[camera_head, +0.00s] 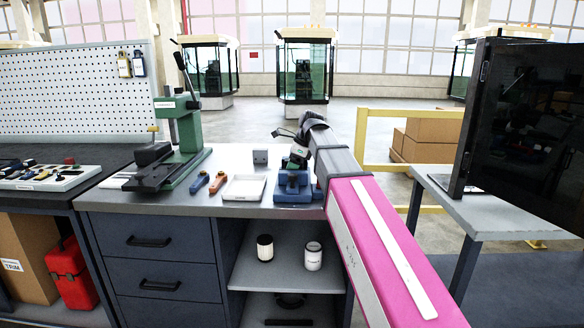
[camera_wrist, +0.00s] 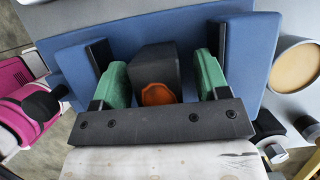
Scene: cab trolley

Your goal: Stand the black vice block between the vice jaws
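The blue vice (camera_head: 293,192) sits on the grey bench near its right end, and its two jaws fill the wrist view (camera_wrist: 85,68). The black vice block (camera_wrist: 155,65), with an orange patch on its face, is between the jaws, with space on both sides. My gripper (camera_wrist: 160,78) has its green fingers on either side of the block, inside the jaws. Gaps show between the fingers and the block, so it is open. In the head view my gripper (camera_head: 298,156) is just above the vice and hides much of it; the block's base is hidden.
A white tray (camera_head: 243,188) and two screwdrivers (camera_head: 209,183) lie left of the vice. A green press (camera_head: 186,130) stands further left.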

